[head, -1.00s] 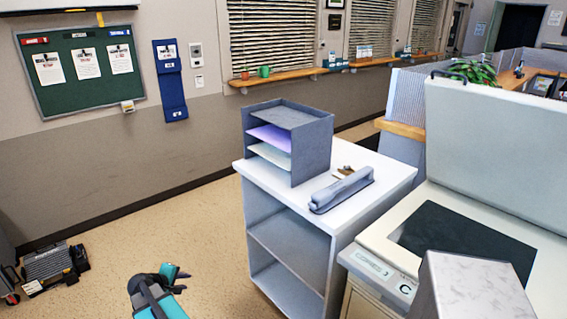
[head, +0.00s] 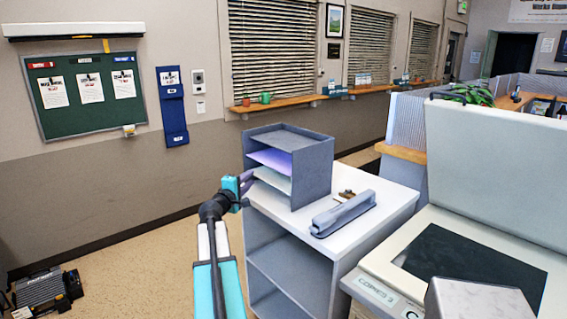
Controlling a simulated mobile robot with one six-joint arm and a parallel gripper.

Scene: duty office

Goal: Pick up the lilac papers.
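The lilac papers (head: 272,160) lie flat in the middle slot of a grey desktop paper tray (head: 312,172). The tray stands on the white top of a low shelf unit. My gripper (head: 247,180) is at the left, open side of the tray, close to the left edges of the papers. I cannot tell whether it touches them. Its fingers are small and partly hidden behind the wrist, so their opening does not show.
Whitish papers (head: 272,180) lie in the slot below the lilac ones. A grey stapler-like tool (head: 343,213) lies right of the tray on the shelf unit (head: 375,225). A copier (head: 470,250) with its lid raised stands at the right.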

